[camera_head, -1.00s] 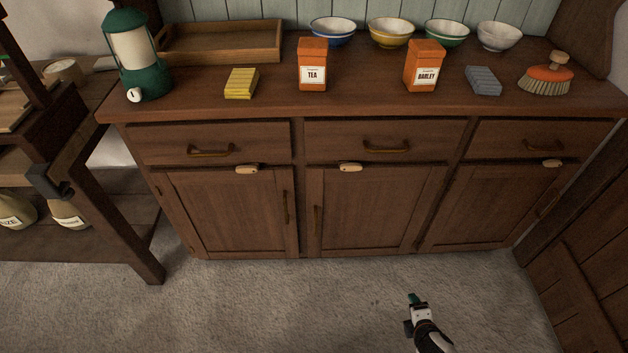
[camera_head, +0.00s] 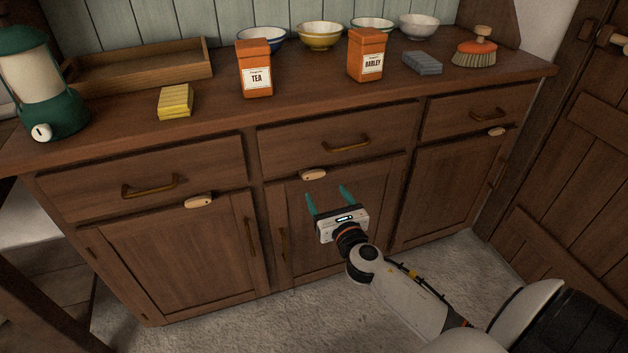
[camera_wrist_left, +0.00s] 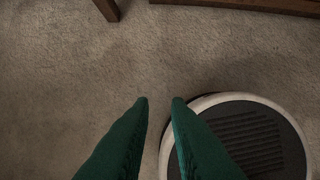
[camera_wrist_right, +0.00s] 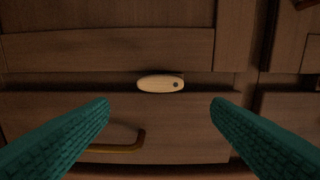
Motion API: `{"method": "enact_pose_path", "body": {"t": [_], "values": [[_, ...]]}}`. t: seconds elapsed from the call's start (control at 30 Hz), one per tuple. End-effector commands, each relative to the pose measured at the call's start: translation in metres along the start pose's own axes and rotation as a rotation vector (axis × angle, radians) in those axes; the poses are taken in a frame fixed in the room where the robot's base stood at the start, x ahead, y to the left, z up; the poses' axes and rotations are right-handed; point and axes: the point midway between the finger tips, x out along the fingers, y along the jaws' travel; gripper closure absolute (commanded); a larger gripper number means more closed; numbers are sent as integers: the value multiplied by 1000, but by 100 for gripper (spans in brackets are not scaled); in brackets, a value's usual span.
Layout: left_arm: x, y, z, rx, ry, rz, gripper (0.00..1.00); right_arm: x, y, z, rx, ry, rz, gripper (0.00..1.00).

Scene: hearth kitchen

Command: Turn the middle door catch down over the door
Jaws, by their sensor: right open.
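The middle door catch (camera_head: 313,175) is a small pale wooden oval lying level in the gap between the middle drawer and the middle door (camera_head: 300,205). In the right wrist view, the catch (camera_wrist_right: 160,84) lies level with a dark screw at its right end. My right gripper (camera_head: 329,196) is open and empty in front of the middle door, just below and right of the catch in the head view. In the right wrist view, the catch shows between its teal fingers, apart from both. My left gripper (camera_wrist_left: 160,100) points at the floor, empty, its fingers slightly apart.
Other catches (camera_head: 199,202) (camera_head: 497,132) lie level over the left and right doors. The middle drawer handle (camera_head: 346,144) juts out above. The dresser top holds a tea box (camera_head: 254,78), a barley box (camera_head: 367,65) and bowls. A plank door (camera_head: 560,150) stands at the right.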

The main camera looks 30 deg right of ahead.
Motion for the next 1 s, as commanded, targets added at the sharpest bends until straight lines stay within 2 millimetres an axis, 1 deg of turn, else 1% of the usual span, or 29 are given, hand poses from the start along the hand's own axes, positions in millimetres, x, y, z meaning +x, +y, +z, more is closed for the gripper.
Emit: {"method": "enact_pose_path", "body": {"t": [0.03, 0.13, 0.2, 0.3, 0.4, 0.53, 0.8, 0.87, 1.0], "values": [[-2, 0, 0, 0, -3, 1, 84, 12, 0, 0, -1, 3, 1, 27], [-10, 0, 0, 0, -8, 1, 84, 32, 1, 0, 0, 3, 2, 27], [-8, 0, -1, 0, -7, 1, 84, 45, 0, 1, 1, 1, 1, 27], [-7, 0, -2, -1, -7, 2, 84, 59, 0, 1, 1, 1, 0, 27], [-6, 0, -2, -1, -7, 2, 84, 69, 0, 1, 2, -1, 0, 27], [-5, 0, -2, -1, -7, 2, 84, 76, 0, 1, 1, -1, 0, 27], [-5, 0, -2, 0, -7, 2, 84, 77, 0, 1, 2, -2, -1, 27], [-5, 0, -2, 0, -7, 2, 84, 77, 0, 1, 2, -2, -1, 35], [-5, 0, -2, 0, -7, 2, 84, 77, 0, 1, 2, -2, -1, 58]]}}
